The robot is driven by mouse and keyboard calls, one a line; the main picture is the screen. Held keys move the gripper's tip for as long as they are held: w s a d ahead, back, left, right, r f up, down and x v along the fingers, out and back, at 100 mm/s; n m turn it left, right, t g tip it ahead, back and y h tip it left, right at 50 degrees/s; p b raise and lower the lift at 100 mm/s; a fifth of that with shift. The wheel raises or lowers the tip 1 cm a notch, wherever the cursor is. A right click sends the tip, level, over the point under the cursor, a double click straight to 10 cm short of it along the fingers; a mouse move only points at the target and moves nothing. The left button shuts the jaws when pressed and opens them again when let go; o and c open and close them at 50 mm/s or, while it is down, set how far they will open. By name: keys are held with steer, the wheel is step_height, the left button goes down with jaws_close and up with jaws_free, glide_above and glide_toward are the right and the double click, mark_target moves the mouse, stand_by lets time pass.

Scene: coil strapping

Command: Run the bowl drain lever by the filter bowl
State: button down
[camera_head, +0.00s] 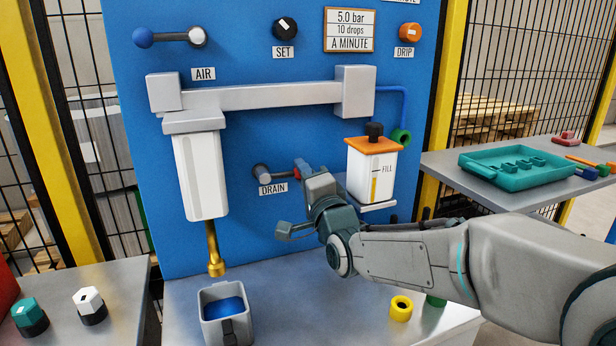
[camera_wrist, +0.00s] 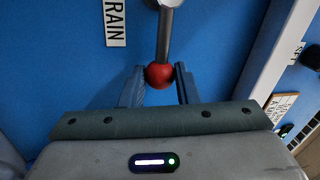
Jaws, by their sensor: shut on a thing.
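The bowl drain lever (camera_head: 283,173) is on the blue panel above the DRAIN label (camera_head: 273,188). It points to the right from its grey pivot. In the wrist view its metal rod ends in a red knob (camera_wrist: 159,76). My gripper (camera_wrist: 160,80) is shut on that red knob, one finger on each side. In the head view my gripper (camera_head: 307,170) hides most of the knob. The filter bowl (camera_head: 200,175) is a white ribbed cylinder to the left of the lever. A brass drain tube (camera_head: 214,250) hangs below it, over a grey container (camera_head: 226,331) with blue inside.
A white oil reservoir (camera_head: 361,178) with an orange lid is right of my gripper. The AIR lever (camera_head: 170,36), SET knob (camera_head: 285,29) and DRIP knob (camera_head: 410,33) are higher on the panel. A yellow ring (camera_head: 401,308) lies on the bench. A teal tray (camera_head: 525,162) is at right.

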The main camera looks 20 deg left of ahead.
steer(key=shift+f, duration=0.1)
steer(key=c, duration=1.1)
jaws_free()
steer(key=v, duration=1.4)
steer(key=shift+p, duration=0.4)
steer(key=shift+w, duration=0.1)
